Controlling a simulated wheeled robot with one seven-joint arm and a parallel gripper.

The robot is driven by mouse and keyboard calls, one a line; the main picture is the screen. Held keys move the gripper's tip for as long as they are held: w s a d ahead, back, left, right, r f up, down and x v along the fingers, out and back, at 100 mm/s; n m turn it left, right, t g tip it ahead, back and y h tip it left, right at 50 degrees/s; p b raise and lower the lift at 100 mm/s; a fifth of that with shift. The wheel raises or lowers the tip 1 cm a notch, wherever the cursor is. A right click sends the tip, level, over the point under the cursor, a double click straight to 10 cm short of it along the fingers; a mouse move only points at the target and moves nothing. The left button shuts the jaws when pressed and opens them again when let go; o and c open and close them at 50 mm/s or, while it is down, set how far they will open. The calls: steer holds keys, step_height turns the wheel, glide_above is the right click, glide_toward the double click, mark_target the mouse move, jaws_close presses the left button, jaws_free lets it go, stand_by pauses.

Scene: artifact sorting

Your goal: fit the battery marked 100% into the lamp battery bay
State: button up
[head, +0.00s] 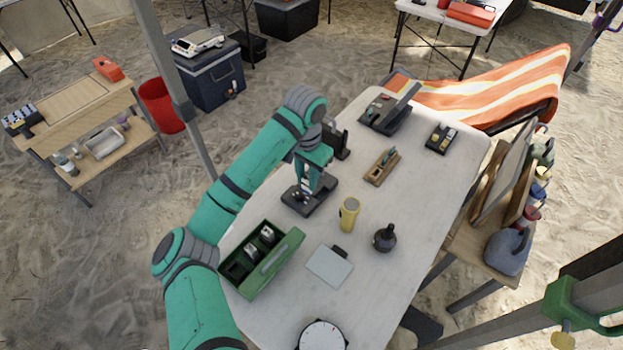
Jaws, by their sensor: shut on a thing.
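My gripper (306,184) points down from the teal arm, over a dark flat base (322,197) on the white table. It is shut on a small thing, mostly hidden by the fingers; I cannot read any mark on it. Whether that thing touches the base is too small to tell. I cannot tell for sure whether this base is the lamp battery bay. A green open case (281,261) at the table's near left has compartments holding small dark and pale blocks, perhaps batteries. Their marks are not readable.
A yellow cylinder (349,214), a dark round bottle (385,238) and a pale flat plate (329,266) stand right of and below the base. A wooden tray (381,167) and a black upright object (341,143) lie close behind. The table's right middle is clear.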

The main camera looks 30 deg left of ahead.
steer(key=w+a+f, duration=0.1)
steer(key=w+f, duration=0.3)
steer(key=w+a+f, duration=0.1)
steer(key=w+f, duration=0.2)
steer(key=shift+a, duration=0.3)
steer(key=shift+f, duration=1.8)
jaws_close()
steer(key=o, duration=1)
jaws_free()
steer(key=shift+o, duration=0.2)
steer(key=shift+w+a+r, duration=0.1)
steer(key=shift+r, duration=0.1)
steer(key=shift+w+r, duration=0.1)
steer(key=shift+r, duration=0.2)
step_height(320, 180, up, 11)
steer(key=shift+s+r, duration=0.15)
steer(key=shift+s, duration=0.05)
